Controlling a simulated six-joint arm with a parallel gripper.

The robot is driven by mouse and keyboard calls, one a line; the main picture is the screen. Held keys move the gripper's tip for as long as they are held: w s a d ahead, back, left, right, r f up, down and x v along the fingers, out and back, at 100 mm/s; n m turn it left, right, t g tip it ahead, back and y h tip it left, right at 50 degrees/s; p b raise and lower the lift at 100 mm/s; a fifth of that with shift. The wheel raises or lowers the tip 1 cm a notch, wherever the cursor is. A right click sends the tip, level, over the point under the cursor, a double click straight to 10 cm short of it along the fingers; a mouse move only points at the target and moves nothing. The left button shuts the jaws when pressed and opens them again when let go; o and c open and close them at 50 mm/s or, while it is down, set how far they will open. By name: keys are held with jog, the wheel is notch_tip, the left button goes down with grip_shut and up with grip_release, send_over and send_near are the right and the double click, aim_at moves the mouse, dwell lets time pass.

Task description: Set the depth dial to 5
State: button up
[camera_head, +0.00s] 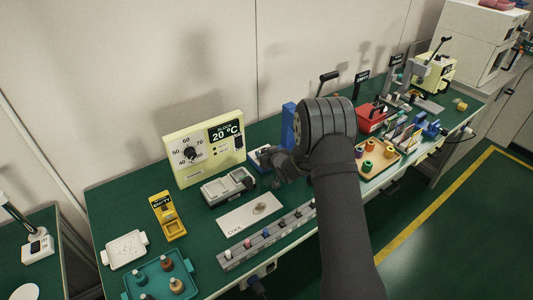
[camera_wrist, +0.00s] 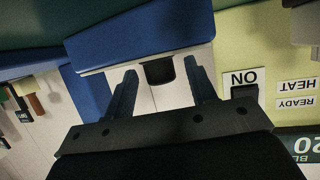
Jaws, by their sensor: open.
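No dial marked as depth can be read in either view. In the wrist view a short dark knob-like part (camera_wrist: 159,71) sticks out from the pale edge of a blue block (camera_wrist: 140,32). My gripper (camera_wrist: 161,68) is open, with one finger on each side of this part; whether they touch it I cannot tell. In the head view my gripper (camera_head: 280,162) is beside a low blue unit (camera_head: 257,160) and in front of a blue upright (camera_head: 288,126). My wrist hides much of that spot, and no scale or number 5 shows.
A yellow heater panel (camera_head: 232,160) with a temperature dial (camera_head: 189,154) and a 20 °C display stands left of my gripper. A grey device (camera_head: 229,187), a white COOL plate (camera_head: 248,214) and a rail of small pegs (camera_head: 265,239) lie in front. An orange tray (camera_head: 378,158) is to the right.

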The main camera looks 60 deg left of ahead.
jog(key=shift+a, duration=0.1)
jog(key=c, duration=1)
jog(key=shift+o, duration=0.2)
jog(key=shift+w+n+g, duration=0.15)
jog(key=shift+n+g, duration=0.25)
jog(key=shift+g, duration=0.1)
jog(key=shift+w+n+g, duration=0.2)
jog(key=shift+n+g, duration=1.1)
jog(key=shift+g, duration=0.2)
jog(key=shift+w+n+g+h, duration=0.15)
jog(key=shift+n+g+h, duration=0.35)
jog(key=shift+n+g, duration=1.75)
jog(key=shift+a+g, duration=0.1)
jog(key=shift+g, duration=0.15)
